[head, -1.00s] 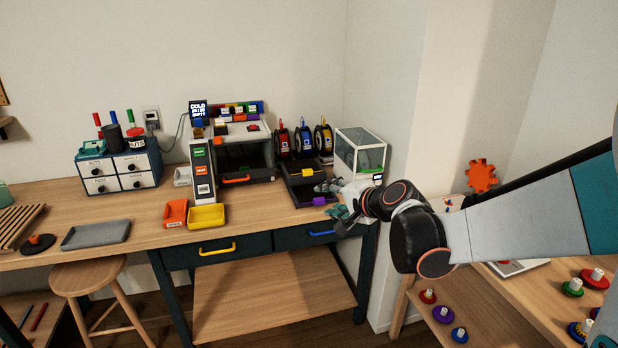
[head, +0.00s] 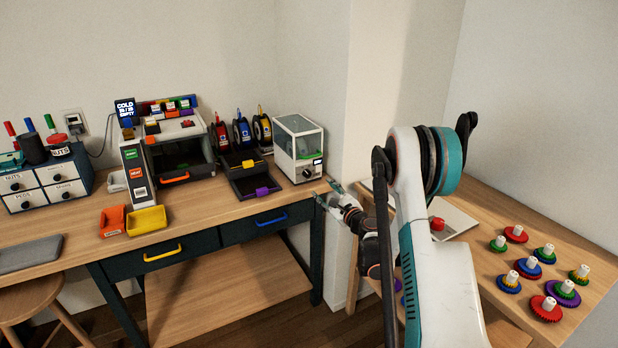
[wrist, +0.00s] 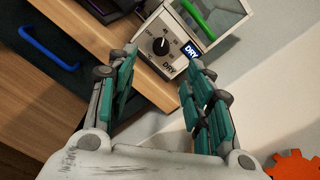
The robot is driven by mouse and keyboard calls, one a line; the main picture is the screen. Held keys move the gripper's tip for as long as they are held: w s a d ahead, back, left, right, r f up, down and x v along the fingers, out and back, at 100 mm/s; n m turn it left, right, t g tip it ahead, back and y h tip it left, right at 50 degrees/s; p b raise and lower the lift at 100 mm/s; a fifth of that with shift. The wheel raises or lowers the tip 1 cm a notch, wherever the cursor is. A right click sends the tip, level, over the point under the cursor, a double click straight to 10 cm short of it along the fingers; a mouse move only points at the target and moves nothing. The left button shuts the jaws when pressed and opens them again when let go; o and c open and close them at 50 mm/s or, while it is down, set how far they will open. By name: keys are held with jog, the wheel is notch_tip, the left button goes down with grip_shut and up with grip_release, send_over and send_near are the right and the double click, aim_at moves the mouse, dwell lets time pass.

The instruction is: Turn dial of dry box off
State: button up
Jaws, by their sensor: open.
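The dry box (head: 299,151) is a white box with clear panels at the right end of the workbench. Its black round dial (head: 306,173) is on the front, below a small display. In the wrist view the dial (wrist: 161,46) has a white pointer mark and printed labels around it, beside a lit "DRY" display (wrist: 193,50). Which label the mark points at is too small to tell. My gripper (head: 328,191) is open and empty, just in front of and below the dry box. In the wrist view the dial lies beyond the gap between my fingertips (wrist: 163,66), apart from them.
A filament spool rack (head: 240,135) and a printer (head: 178,150) stand left of the dry box. A blue drawer handle (head: 271,220) is on the bench front. A wall corner is right of the box. A side table (head: 500,315) holds several coloured gears.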

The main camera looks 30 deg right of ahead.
aim_at(308, 174)
jog(key=shift+m, duration=0.3)
jog(key=w+b, duration=0.1)
jog(key=w, duration=0.3)
jog(key=w+b, duration=0.1)
jog(key=w, duration=0.3)
jog(key=w+f+b, duration=0.1)
jog(key=w, duration=0.3)
jog(key=shift+w+d+b, duration=0.15)
jog(key=shift+d+b, duration=0.05)
jog(key=shift+b, duration=0.15)
jog(key=shift+w, duration=0.7)
jog(key=shift+c, duration=0.2)
jog(key=c, duration=1)
